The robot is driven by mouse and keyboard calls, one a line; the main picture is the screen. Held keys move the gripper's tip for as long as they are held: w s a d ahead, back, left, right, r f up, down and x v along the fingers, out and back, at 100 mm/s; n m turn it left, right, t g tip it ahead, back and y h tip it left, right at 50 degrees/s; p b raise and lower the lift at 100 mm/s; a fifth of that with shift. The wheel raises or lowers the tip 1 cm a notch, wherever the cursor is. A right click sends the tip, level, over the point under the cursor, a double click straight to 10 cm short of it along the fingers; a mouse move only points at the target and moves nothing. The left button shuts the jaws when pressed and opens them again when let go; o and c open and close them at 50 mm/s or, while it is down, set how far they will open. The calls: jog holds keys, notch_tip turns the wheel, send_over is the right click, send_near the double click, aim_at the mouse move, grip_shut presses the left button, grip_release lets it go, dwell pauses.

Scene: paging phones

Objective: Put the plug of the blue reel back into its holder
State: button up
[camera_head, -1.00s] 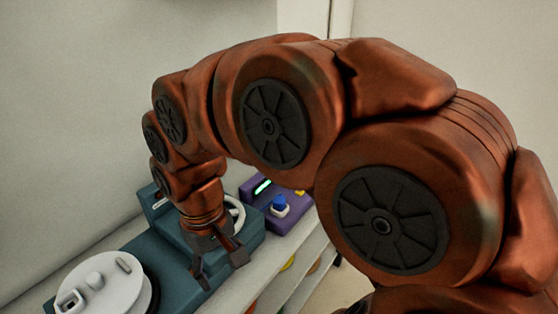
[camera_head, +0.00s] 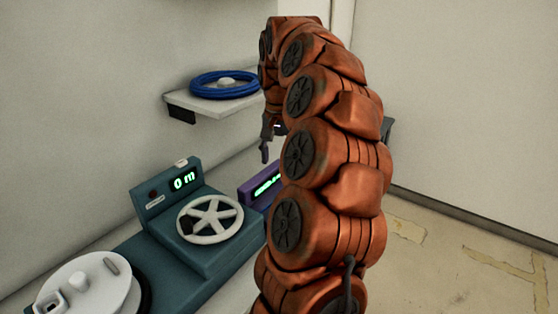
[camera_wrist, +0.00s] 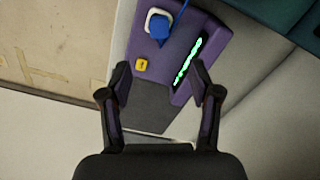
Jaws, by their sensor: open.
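In the wrist view a blue plug (camera_wrist: 159,27) sits in a white socket on the purple box (camera_wrist: 180,55). A blue cable runs from it out of the top of the view. A coil of blue cable (camera_head: 225,85), likely the blue reel, lies on a wall shelf in the head view. My gripper (camera_wrist: 160,72) is open and empty, with the purple box beyond its fingertips and the plug ahead of them. In the head view my gripper (camera_head: 269,140) hangs above the purple box (camera_head: 262,188), which my arm partly hides. I cannot tell which part is the plug's holder.
A teal machine (camera_head: 150,240) bears a white handwheel (camera_head: 210,219) and a display reading 0 m. A white reel (camera_head: 90,290) is at its lower left. The wall shelf (camera_head: 200,104) juts out near my arm. The floor at right is clear.

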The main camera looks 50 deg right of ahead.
notch_tip(320, 180, down, 14)
jog(key=b, duration=0.6)
jog(key=shift+b, duration=0.4)
jog(key=c, duration=1)
jog(key=shift+c, duration=0.3)
jog(key=shift+d, duration=0.1)
notch_tip(320, 180, up, 19)
jog(key=p, duration=0.6)
jog(key=shift+f+p, duration=0.2)
jog(key=shift+p, duration=0.2)
dwell(0.5)
